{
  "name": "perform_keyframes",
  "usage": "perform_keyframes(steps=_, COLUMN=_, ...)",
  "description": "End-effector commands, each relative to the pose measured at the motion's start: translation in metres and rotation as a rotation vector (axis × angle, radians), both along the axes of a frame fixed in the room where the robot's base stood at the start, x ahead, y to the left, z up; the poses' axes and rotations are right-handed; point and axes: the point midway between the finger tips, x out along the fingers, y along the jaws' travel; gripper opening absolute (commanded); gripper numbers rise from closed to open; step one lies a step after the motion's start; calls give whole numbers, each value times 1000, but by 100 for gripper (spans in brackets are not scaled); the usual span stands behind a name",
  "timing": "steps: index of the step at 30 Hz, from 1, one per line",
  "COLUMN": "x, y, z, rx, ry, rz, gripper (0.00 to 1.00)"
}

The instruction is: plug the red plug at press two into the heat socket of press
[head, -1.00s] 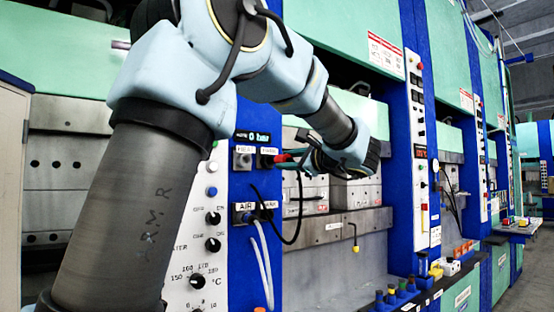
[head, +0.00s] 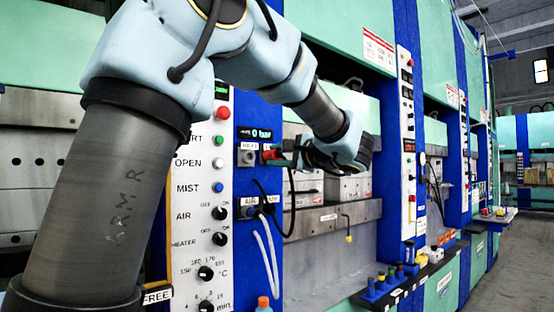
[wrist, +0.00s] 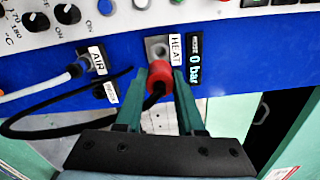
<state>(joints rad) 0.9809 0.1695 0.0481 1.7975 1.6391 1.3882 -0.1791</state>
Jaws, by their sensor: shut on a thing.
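The red plug (wrist: 158,78) is between the fingers of my gripper (wrist: 158,92), which is shut on it. Its black cable loops left in the wrist view. The heat socket (wrist: 157,49), a grey square beside the HEAT label, shows uncovered just above the plug in that view. In the head view, the heat socket (head: 246,155) lies just left of the red plug (head: 271,155), with my gripper (head: 287,155) to the plug's right. The plug points at the blue panel. I cannot tell whether its tip touches the panel; the plug hides what lies behind it.
The air socket (wrist: 76,70) holds a pale hose left of the heat socket in the wrist view. A 0 bar display (head: 263,132) sits above the sockets. A white control strip (head: 205,200) with knobs stands left. A steel ledge (head: 335,218) juts out below my gripper.

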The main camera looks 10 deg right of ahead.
Motion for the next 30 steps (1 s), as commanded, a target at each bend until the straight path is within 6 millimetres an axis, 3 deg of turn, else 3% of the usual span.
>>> perform_keyframes(steps=16, x=44, y=20, z=-1, rx=0, ry=0, rz=1, gripper=0)
perform_keyframes(steps=30, x=53, y=25, z=0, rx=-1, ry=0, rz=0, gripper=0)
